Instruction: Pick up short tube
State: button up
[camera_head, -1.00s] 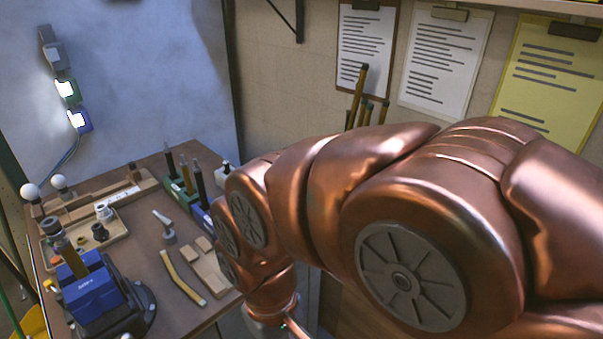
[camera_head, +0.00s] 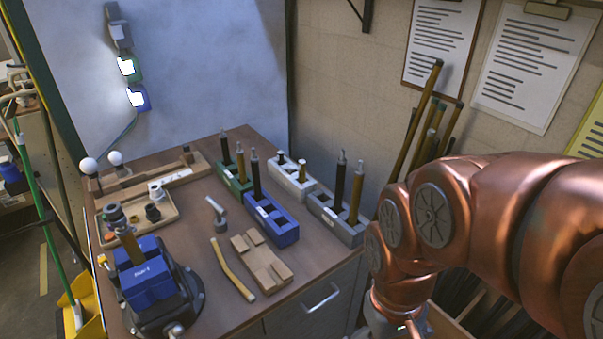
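Tubes stand upright in block holders on the workbench, and I cannot tell for sure which is the short tube. The white block (camera_head: 285,183) holds two low pieces, one of them on the right (camera_head: 302,169). The green block (camera_head: 233,184) holds a dark tube (camera_head: 225,149) and a brass tube (camera_head: 240,162). The blue block (camera_head: 272,230) holds a dark tube (camera_head: 255,176). The grey block (camera_head: 345,236) holds a dark tube (camera_head: 340,180) and a brass tube (camera_head: 355,192). My copper arm is at the right, and its gripper end is below the picture.
A blue vise (camera_head: 148,283) clamps an upright brass piece at the front left. A wooden tray (camera_head: 165,220) holds small parts. Long tubes (camera_head: 417,120) lean at the wall.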

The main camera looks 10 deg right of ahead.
aim_at(302, 163)
jog(key=u, duration=2.8)
jog(key=k, duration=0.65)
jog(key=z, duration=1.3)
jog(key=i, duration=0.5)
jog(key=z, duration=0.05)
